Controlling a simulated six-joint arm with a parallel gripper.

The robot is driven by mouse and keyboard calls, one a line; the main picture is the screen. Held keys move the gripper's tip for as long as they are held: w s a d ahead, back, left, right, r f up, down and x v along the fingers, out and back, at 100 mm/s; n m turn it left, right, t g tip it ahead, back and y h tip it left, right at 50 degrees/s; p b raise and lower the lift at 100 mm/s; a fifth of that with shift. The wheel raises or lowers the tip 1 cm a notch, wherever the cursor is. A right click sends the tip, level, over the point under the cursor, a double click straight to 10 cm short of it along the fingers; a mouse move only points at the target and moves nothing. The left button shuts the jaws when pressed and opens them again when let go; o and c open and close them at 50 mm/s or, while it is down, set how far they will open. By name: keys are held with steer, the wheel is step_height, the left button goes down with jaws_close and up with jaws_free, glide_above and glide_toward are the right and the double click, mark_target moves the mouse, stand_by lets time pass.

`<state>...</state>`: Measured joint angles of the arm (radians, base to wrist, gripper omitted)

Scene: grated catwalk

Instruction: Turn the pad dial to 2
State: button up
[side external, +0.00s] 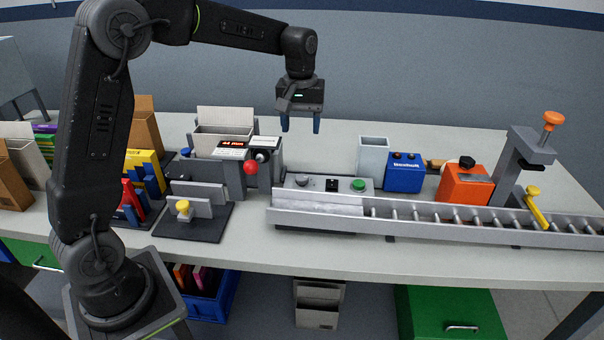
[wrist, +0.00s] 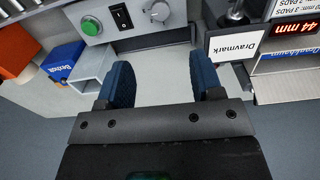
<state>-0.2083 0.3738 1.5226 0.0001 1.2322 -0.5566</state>
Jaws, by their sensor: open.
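A grey control panel (side external: 284,190) stands at the left end of the roller conveyor. It carries a round dial (side external: 303,181), a black rocker switch (side external: 331,184) and a green button (side external: 358,185). In the wrist view the dial (wrist: 157,11) shows near the top edge, partly blurred; its setting is not readable. My gripper (side external: 301,124) is open and empty, pointing down, well above the table behind the panel. In the wrist view my gripper (wrist: 163,66) shows two blue fingers apart, with nothing between them.
Left of the panel, a device marked Drawmark (wrist: 248,43) has a red "44 mm" display (wrist: 297,28) and a red ball knob (side external: 251,168). A grey open bin (side external: 373,157), a blue box (side external: 404,172) and an orange unit (side external: 464,184) stand to the right.

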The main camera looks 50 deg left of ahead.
mark_target(302, 177)
steer(key=f, duration=1.4)
steer(key=shift+w+a+f, duration=0.2)
steer(key=shift+w, duration=0.1)
steer(key=c, duration=0.9)
